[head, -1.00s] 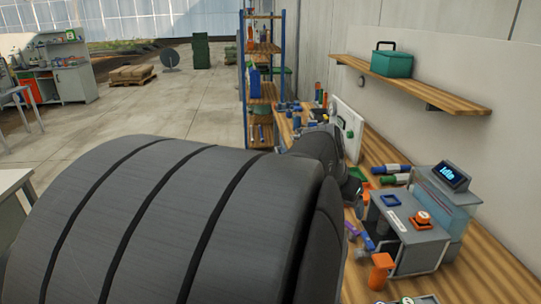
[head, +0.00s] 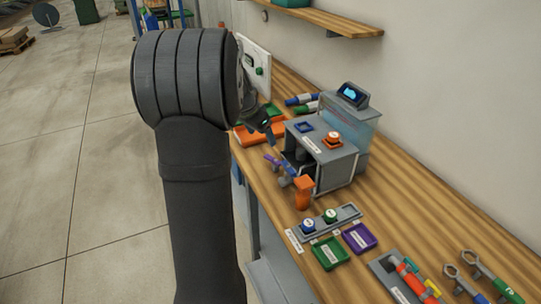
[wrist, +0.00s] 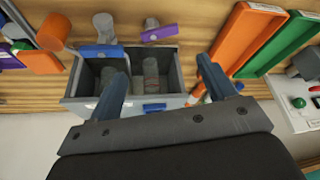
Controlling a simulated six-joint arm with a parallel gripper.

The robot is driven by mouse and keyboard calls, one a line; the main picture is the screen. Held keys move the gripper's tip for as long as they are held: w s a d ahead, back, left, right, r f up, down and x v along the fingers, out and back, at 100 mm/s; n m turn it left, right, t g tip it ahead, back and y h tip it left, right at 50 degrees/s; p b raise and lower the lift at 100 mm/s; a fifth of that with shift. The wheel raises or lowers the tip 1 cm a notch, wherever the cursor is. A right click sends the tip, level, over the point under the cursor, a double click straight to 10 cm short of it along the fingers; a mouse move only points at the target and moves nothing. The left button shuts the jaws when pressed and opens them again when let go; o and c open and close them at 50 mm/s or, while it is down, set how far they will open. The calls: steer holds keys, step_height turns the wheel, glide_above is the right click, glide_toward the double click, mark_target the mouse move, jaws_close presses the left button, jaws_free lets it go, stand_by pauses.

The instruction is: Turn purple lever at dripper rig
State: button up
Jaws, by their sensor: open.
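The purple lever (head: 272,160) sticks out at the front left of the grey dripper rig (head: 318,150), beside a blue lever (head: 285,178) and an orange lever (head: 303,192). In the wrist view the purple lever (wrist: 160,32) lies across a grey knob, beyond the fingertips, with the blue lever (wrist: 95,51) and orange lever (wrist: 53,32) to its left. My gripper (wrist: 165,80) is open and empty, its fingers over a grey two-part box (wrist: 72,92) holding grey cylinders. In the head view my gripper (head: 264,127) is partly hidden by my arm, just beyond the purple lever.
Orange (wrist: 245,35) and green (wrist: 285,45) trays lie to the right in the wrist view. In the head view, green (head: 330,253) and purple (head: 360,237) trays and tools lie nearer on the bench.

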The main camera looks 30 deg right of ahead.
mark_target(274, 159)
steer(key=x, duration=1.2)
steer(key=shift+d+f, duration=0.15)
steer(key=shift+f, duration=0.15)
steer(key=c, duration=0.7)
steer(key=shift+w+d+m+g, duration=0.1)
steer(key=shift+m+g, duration=0.3)
steer(key=shift+m, duration=0.65)
steer(key=shift+w+d+m+g, duration=0.1)
steer(key=shift+m+g, duration=0.3)
steer(key=shift+m, duration=0.65)
steer(key=o, duration=0.7)
steer(key=shift+r, duration=0.1)
